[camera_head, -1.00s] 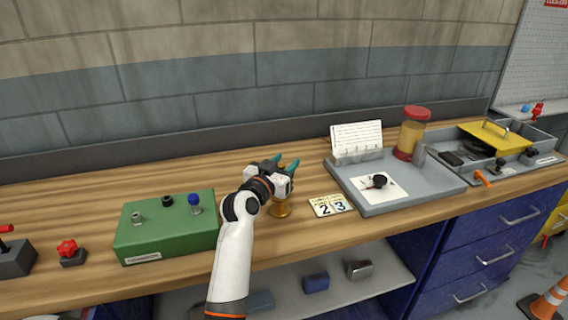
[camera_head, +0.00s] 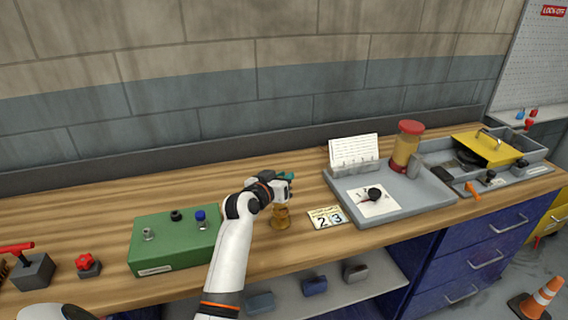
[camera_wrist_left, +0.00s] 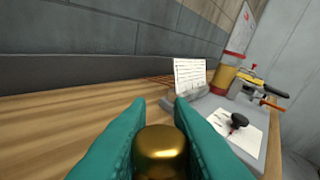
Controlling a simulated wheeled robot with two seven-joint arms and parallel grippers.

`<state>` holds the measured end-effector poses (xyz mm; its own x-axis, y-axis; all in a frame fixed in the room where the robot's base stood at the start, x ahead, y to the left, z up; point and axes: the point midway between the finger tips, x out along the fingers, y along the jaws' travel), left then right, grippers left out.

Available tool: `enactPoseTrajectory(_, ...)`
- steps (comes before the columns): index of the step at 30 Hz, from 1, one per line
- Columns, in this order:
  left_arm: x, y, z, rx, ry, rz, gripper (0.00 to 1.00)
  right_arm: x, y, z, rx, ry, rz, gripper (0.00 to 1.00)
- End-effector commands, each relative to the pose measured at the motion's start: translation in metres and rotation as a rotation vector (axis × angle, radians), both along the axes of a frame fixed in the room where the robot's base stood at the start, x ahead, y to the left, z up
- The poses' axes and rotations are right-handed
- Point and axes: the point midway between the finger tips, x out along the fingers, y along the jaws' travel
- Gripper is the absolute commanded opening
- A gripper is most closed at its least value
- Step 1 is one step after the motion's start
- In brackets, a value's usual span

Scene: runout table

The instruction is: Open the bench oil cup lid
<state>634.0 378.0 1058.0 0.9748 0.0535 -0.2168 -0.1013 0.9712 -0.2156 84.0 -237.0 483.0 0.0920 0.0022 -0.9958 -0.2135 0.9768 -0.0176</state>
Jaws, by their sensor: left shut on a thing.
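The bench oil cup (camera_head: 281,217) is a small amber and brass cup standing on the wooden bench, right of the green box. My left gripper (camera_head: 285,183) is at its top, with teal fingers. In the left wrist view the teal fingers (camera_wrist_left: 160,125) are on either side of a rounded brass lid (camera_wrist_left: 160,150), shut on it. The cup's body below the lid is hidden in the wrist view. My right gripper is not clearly seen; only a white and dark piece of my body shows at the lower left edge of the head view.
A green box (camera_head: 172,243) with knobs stands left of the cup. A number card (camera_head: 326,217) lies close to its right. A grey tray (camera_head: 400,205) with a dial, a jar (camera_head: 405,147) and a card holder (camera_head: 354,154) stand further right. Bench behind the cup is clear.

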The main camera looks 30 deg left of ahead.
Motion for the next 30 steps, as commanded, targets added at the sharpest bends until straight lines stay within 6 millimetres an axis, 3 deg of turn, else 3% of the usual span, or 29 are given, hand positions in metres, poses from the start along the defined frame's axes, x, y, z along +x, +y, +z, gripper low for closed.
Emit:
enactPoseTrajectory(1,0.001,0.002,0.014,-0.033,0.035,-0.001,0.0,0.0,0.0,0.027,0.0,0.0,0.0,1.0)
enactPoseTrajectory(12,0.009,0.011,0.013,-0.302,0.261,0.002,0.0,0.0,0.0,0.095,0.0,0.001,0.0,1.0)
enactPoseTrajectory(21,0.015,0.018,0.009,-0.519,0.445,0.002,0.0,-0.001,0.001,0.127,0.001,0.001,0.0,1.0)
enactPoseTrajectory(30,0.021,0.025,0.002,-0.738,0.626,0.003,0.0,-0.001,0.001,0.134,0.002,0.0,-0.001,1.0)
